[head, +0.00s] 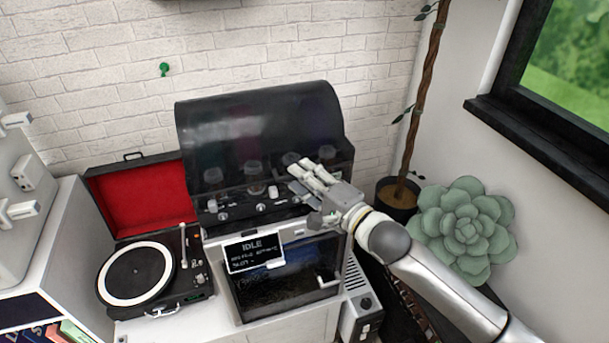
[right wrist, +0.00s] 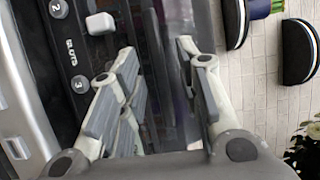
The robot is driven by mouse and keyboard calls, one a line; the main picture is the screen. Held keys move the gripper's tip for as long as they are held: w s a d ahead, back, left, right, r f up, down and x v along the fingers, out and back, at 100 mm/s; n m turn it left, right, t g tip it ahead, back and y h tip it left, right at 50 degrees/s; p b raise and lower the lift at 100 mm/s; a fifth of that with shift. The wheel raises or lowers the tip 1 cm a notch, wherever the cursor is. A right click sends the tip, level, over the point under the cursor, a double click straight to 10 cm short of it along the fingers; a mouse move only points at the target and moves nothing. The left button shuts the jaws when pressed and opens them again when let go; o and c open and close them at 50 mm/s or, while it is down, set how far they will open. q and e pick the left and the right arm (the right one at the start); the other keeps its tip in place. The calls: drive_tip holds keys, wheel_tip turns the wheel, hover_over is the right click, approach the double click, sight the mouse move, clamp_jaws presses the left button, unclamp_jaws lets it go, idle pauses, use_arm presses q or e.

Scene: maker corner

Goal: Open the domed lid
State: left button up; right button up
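The domed lid (head: 255,125) is a dark, smoky, see-through curved cover on top of a machine (head: 215,242) against the brick wall. Round knobs or caps show dimly through it. My right gripper (head: 306,172) is at the lid's lower right front. In the right wrist view my right gripper (right wrist: 158,75) has its two fingers apart. A dark, glossy, see-through surface, seemingly the lid, shows between and beyond them; I cannot tell whether they touch it. My left gripper is not in view.
The machine's front has a small screen reading "IDLE" (head: 252,253) and a window with a handle (head: 327,281). A record player (head: 140,272) with an open red-lined case stands to the left. A potted plant (head: 397,200) and a large succulent (head: 462,225) are close to my right arm.

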clamp_jaws()
idle(0.3)
